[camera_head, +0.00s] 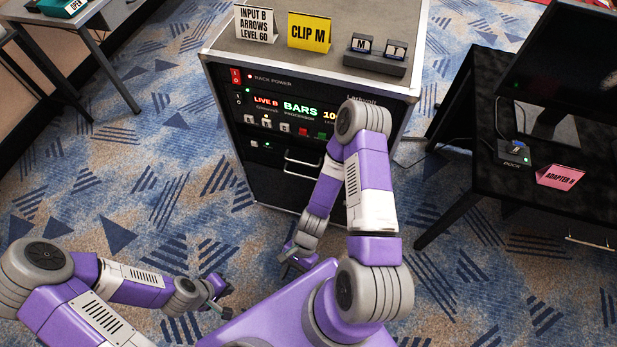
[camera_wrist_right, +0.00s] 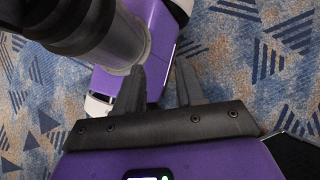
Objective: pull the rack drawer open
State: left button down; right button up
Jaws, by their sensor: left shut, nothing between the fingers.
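The rack (camera_head: 308,52) is a grey flight case with a black front, in the upper middle of the head view. Its drawer (camera_head: 268,168) is the dark lower front, with a pale bar handle (camera_head: 301,171). The drawer looks shut, and my right arm hides its right part. My right gripper (camera_head: 288,262) hangs low in front of the rack, apart from the handle. In the right wrist view its fingers (camera_wrist_right: 160,88) are apart with nothing between them. My left gripper (camera_head: 222,296) is shut and empty, low at the left, away from the rack.
An "INPUT B" card (camera_head: 255,24), a yellow "CLIP M" card (camera_head: 309,33) and a block with "M" and "T" tiles (camera_head: 375,57) stand on the rack. A black table (camera_head: 480,160) with a screen stands right. Patterned carpet (camera_head: 150,130) is free at left.

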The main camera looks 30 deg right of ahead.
jog(key=w+d+r+m+t+y+b, duration=0.1)
jog(key=w+m+t+y, duration=0.2)
jog(key=w+m+t, duration=0.75)
jog(key=w+r+m+t+y+b, duration=0.1)
jog(key=w+m+t+y, duration=0.3)
jog(key=m, duration=1.2)
jog(key=w+d+f+m+t+h+b, duration=0.1)
jog(key=w+d+f+m+t+h, duration=0.2)
jog(key=d+m+h, duration=0.65)
jog(key=w+d+f+m+t+h, duration=0.25)
jog(key=d+m+h, duration=0.4)
jog(key=d, duration=0.55)
jog(key=w+b, duration=0.2)
jog(key=w, duration=0.5)
jog(key=shift+w+f+y, duration=0.3)
jog(key=shift+w, duration=0.1)
jog(key=shift+m, duration=0.25)
grip_shut()
